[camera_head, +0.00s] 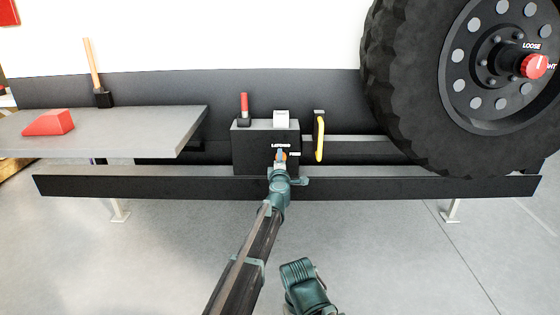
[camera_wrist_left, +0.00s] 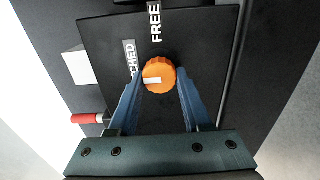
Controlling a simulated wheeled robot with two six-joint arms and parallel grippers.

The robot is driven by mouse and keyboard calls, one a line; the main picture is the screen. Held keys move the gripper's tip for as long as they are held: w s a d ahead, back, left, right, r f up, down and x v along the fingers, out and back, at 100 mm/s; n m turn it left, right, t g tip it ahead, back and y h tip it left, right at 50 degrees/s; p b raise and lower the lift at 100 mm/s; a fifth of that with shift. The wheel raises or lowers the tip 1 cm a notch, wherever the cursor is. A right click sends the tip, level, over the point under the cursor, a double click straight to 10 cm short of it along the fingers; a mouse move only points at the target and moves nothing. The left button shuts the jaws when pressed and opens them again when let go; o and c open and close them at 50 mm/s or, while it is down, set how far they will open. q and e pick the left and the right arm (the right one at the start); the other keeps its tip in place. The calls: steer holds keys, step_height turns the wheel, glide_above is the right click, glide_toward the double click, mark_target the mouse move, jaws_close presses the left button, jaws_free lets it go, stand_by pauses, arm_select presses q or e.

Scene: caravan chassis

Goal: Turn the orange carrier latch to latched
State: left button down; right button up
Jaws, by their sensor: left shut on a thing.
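The orange carrier latch (camera_wrist_left: 160,69) is a round knob with a white mark, on a dark panel. In the left wrist view the mark points left, towards the partly hidden LATCHED label (camera_wrist_left: 129,62); the FREE label (camera_wrist_left: 156,24) is above the knob. My left gripper (camera_wrist_left: 159,78) is shut on the knob, one blue finger on each side. In the head view the latch (camera_head: 283,156) is mostly hidden behind my left gripper (camera_head: 280,160), on the front of the dark box (camera_head: 252,150).
A yellow handle (camera_head: 320,138) is right of the box. A red-handled lever (camera_head: 244,105) and white block (camera_head: 281,118) are on top. A grey shelf (camera_head: 150,125) with a red wedge (camera_head: 49,123) is left, the spare wheel (camera_head: 430,110) right. A dark beam (camera_head: 130,187) runs below.

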stand_by(0.3)
arm_select(q)
steer(key=shift+c, duration=1.7)
jaws_free()
steer(key=s, duration=1.3)
steer(key=shift+s, duration=0.4)
